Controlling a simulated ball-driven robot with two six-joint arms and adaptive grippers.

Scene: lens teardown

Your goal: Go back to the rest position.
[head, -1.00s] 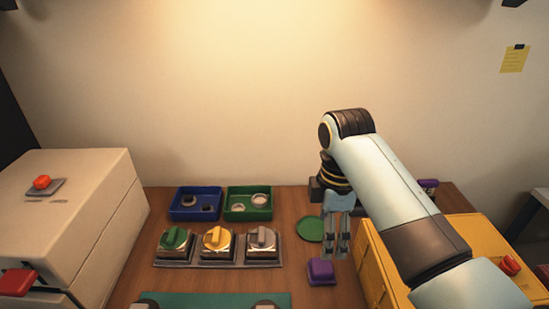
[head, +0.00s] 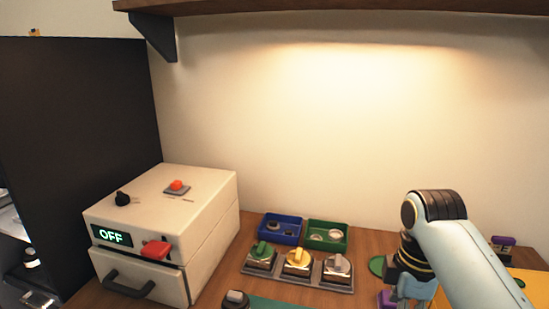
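My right arm comes in from the lower right in the head view. Its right gripper (head: 411,290) points down at the bottom edge, and its fingertips are cut off or hidden, so I cannot tell its opening. A purple block (head: 386,299) shows just left of it, partly cut off by the frame. A green disc (head: 377,265) lies on the table left of my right wrist. My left gripper is not in view.
A white box with an OFF display (head: 111,237) stands at left. A blue tray (head: 280,228) and a green tray (head: 327,235) hold round parts. A rack with green, yellow and grey knobs (head: 298,258) sits before them. A yellow case (head: 528,281) is at right.

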